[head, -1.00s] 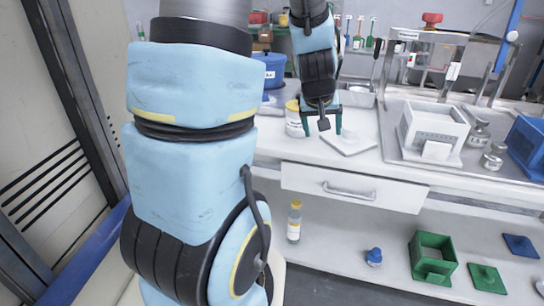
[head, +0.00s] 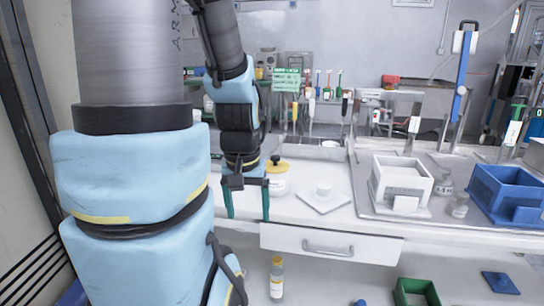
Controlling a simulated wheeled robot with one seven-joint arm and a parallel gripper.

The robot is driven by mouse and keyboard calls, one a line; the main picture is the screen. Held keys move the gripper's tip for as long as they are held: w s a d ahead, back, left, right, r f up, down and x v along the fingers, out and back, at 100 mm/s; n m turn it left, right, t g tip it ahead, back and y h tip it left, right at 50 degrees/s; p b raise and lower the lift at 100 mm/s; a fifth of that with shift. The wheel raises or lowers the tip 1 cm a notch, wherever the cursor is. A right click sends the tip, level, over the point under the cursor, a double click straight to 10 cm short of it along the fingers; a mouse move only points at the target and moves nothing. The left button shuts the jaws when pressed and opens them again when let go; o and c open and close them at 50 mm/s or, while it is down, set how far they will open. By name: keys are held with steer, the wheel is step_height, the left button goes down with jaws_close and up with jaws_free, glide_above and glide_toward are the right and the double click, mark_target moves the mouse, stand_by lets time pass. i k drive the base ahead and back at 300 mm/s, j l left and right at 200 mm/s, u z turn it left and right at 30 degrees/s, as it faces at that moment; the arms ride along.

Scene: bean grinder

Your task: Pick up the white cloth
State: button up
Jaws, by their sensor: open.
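No plainly recognisable cloth shows. A flat white square piece (head: 325,198) lies on the white counter right of my gripper, with a small round white knob or lump on top. It looks more like a lid; I cannot tell for sure. A white jar with a yellow lid (head: 277,180) stands close behind and right of the fingers.
A white box (head: 402,183) and a blue box (head: 505,194) stand on a metal tray at the right, with metal weights (head: 459,205) between them. A drawer (head: 330,244) lies under the counter. A bottle (head: 277,280) and a green box (head: 416,292) are below.

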mark_target(390, 170)
steer(key=l+u, duration=0.1)
steer(key=u, duration=0.45)
steer(key=k+l+u, duration=0.1)
steer(key=l+u, duration=0.2)
steer(key=k+l+u, duration=0.3)
steer(key=l, duration=0.15)
steer(key=k+l+u, duration=0.1)
steer(key=l+u, duration=0.2)
steer(key=k+l+u, duration=0.1)
steer(key=k+l, duration=0.3)
steer(key=l, duration=0.2)
steer(key=k+l, duration=0.4)
steer(key=l, duration=0.15)
steer(key=k+l+u, duration=0.15)
steer(key=k+l, duration=0.25)
steer(key=l, duration=0.15)
steer(key=i+l, duration=0.1)
steer(key=i, duration=0.3)
